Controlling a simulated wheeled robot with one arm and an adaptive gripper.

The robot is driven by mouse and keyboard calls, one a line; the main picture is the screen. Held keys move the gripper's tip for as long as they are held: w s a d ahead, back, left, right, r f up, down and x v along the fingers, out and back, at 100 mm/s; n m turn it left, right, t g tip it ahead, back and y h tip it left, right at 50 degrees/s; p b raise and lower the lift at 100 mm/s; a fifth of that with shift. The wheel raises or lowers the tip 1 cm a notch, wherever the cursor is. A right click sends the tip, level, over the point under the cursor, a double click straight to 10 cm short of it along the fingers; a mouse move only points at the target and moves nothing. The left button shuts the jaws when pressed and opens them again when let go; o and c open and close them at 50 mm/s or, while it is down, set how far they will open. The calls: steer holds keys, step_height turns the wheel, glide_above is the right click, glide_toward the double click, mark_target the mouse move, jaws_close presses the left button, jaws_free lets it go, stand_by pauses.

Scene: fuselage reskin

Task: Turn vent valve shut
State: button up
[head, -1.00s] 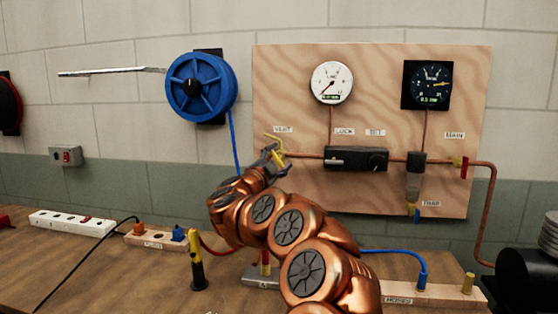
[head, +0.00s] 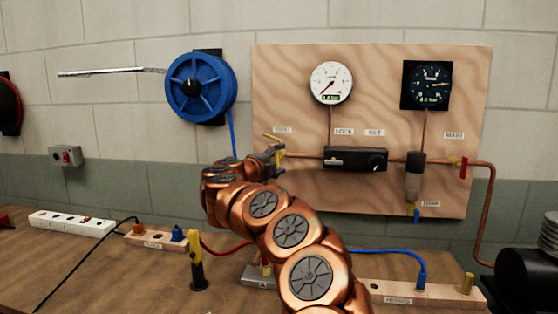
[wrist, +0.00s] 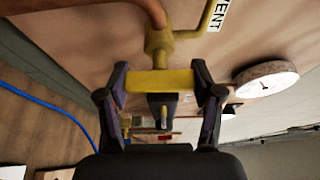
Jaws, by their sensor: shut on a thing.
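The vent valve has a brass body (wrist: 159,40) on a copper pipe and a yellow handle bar (wrist: 160,81), both clear in the wrist view. My gripper (wrist: 162,84) is shut on the handle, with one dark finger at each end of the bar. In the head view, my gripper (head: 277,156) is at the left end of the board's horizontal pipe, just below the VENT label (head: 283,130). The wrist and fingers hide most of the valve there. A yellow bent tube (head: 272,138) shows above the fingers.
The wooden board (head: 380,70) carries a white gauge (head: 331,83), a dark gauge (head: 430,85), a black regulator (head: 356,159) and a red-handled main valve (head: 464,167). A blue hose reel (head: 201,87) hangs left of my arm. Its hose runs down behind my wrist.

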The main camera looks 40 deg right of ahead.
steer(key=shift+w+a+f, duration=0.1)
steer(key=shift+w, duration=0.05)
steer(key=o, duration=0.9)
steer(key=shift+o, duration=1.3)
steer(key=v, duration=1.2)
steer(key=shift+c, duration=0.3)
